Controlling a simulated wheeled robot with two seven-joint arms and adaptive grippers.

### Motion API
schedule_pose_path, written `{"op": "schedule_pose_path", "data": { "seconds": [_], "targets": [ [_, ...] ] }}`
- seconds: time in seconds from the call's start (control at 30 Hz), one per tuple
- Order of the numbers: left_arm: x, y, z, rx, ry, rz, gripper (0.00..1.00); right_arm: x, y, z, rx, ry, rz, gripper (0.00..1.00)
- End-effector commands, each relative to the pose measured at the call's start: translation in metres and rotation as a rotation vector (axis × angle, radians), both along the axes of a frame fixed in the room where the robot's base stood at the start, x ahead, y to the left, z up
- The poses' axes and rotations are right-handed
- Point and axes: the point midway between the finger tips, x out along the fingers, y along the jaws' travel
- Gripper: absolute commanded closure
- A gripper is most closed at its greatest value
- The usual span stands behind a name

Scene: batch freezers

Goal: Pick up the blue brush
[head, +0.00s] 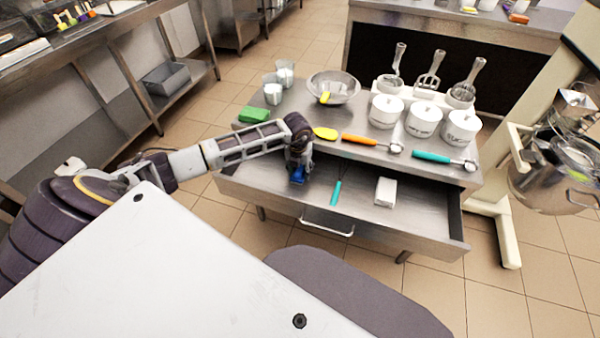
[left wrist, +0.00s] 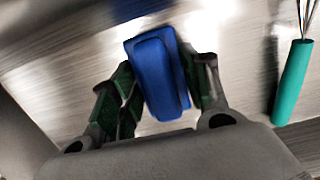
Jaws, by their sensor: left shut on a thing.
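The blue brush (head: 298,176) is in the open drawer (head: 405,222), at its left part. It shows as a blue block in the left wrist view (left wrist: 157,75), between the two fingers of my left gripper (left wrist: 160,85). My left gripper (head: 299,165) points down into the drawer and is shut on the brush. Any bristles are hidden, and I cannot tell whether the brush is clear of the drawer floor. My right gripper is not in either view.
A teal-handled whisk (head: 336,190) and a white block (head: 386,192) lie in the drawer to the right. The tabletop above holds a green block (head: 255,114), a steel bowl (head: 333,87), an orange-handled scoop (head: 362,140), a teal-handled scoop (head: 435,158) and white tubs (head: 424,122).

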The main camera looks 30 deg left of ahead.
Motion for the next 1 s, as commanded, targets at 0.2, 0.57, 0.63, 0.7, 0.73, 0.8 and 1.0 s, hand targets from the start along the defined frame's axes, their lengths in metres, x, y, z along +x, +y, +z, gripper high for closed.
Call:
{"op": "schedule_pose_path", "data": {
  "seconds": [0.2, 0.57, 0.63, 0.7, 0.73, 0.8, 1.0],
  "targets": [
    [0.000, 0.000, 0.000, 0.000, 0.000, 0.000, 0.79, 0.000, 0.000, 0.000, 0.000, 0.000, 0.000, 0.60],
    [0.001, 0.000, 0.014, 0.000, -0.004, -0.001, 0.79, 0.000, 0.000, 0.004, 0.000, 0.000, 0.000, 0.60],
    [0.001, 0.001, 0.023, 0.001, -0.004, 0.000, 0.79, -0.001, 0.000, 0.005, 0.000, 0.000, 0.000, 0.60],
    [0.001, 0.000, 0.033, 0.001, -0.003, 0.000, 0.79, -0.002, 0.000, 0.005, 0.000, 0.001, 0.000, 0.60],
    [0.001, 0.000, 0.038, 0.000, -0.004, 0.000, 0.79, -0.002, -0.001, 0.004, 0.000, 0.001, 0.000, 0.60],
    [0.001, 0.001, 0.051, 0.001, -0.004, 0.000, 0.79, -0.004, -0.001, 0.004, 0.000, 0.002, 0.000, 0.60],
    [0.001, 0.001, 0.092, 0.001, -0.004, 0.000, 0.79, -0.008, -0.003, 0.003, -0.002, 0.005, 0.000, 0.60]
  ]
}}
